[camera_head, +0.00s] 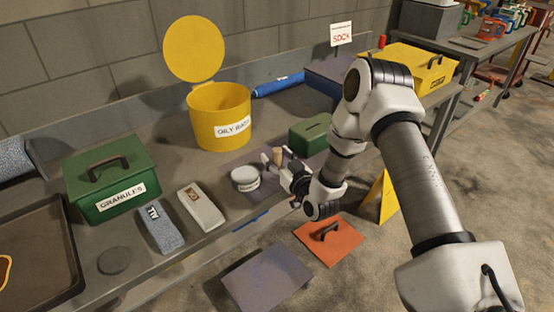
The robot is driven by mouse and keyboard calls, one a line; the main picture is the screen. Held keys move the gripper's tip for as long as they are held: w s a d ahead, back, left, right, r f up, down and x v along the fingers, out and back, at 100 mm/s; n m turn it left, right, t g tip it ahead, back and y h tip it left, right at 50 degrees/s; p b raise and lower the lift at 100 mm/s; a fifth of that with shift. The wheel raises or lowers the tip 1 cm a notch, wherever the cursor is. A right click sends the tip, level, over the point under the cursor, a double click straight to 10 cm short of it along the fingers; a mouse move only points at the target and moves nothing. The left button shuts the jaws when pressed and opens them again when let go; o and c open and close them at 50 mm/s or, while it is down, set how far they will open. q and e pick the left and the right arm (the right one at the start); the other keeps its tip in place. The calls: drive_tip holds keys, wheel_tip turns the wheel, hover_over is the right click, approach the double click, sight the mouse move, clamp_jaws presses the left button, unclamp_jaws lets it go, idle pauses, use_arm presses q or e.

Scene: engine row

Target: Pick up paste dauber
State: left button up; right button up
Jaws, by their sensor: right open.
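A small upright tan piece (278,157), which looks like the paste dauber's handle, stands on a dark mat at the bench's front edge. My right gripper (274,161) reaches in from the right and is open, with its fingertips close around or beside the tan piece. I cannot tell whether they touch it. The gripper hides the lower part of the piece. A white round tin (245,178) with a label stands just left of the gripper. My left gripper does not show.
A yellow OILY RAGS bin (220,118) with its lid up stands behind. A green box (311,134) is close behind the gripper. A green GRANULES box (112,178), a grey-blue pack (160,228) and a pale pack (201,209) lie left.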

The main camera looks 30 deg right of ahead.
clamp_jaws()
drive_tip(key=shift+r, duration=0.25)
drive_tip(key=s+a, duration=0.1)
drive_tip(key=s, duration=1.7)
